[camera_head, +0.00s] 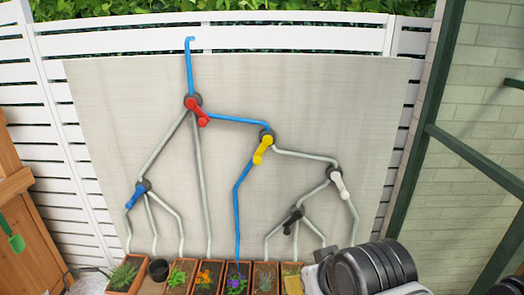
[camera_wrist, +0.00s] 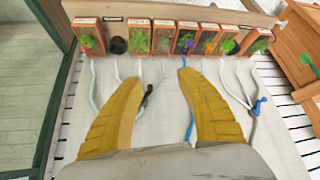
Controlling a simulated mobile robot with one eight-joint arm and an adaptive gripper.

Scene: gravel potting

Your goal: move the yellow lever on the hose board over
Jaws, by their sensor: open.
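The hose board (camera_head: 110,100) stands upright against a white fence. The yellow lever (camera_head: 262,151) sits right of the board's middle on a dark round pivot, its handle pointing down and left. A blue hose enters this pivot from the upper left, and blue continues down from it (camera_head: 236,210) to a planter; the branch to the right is grey. In the wrist view my gripper (camera_wrist: 160,82) is open, its two yellow fingers wide apart with nothing between them but board and hoses. The yellow lever is not visible there. My gripper's fingers are not visible in the head view.
Other levers are red (camera_head: 198,111), blue (camera_head: 136,194), white (camera_head: 338,184) and black (camera_head: 292,220). Several planters stand in a row below; blue reaches the purple-flowered one (camera_head: 237,283). A green-framed wall (camera_head: 435,130) stands right, a wooden cabinet (camera_head: 12,190) left.

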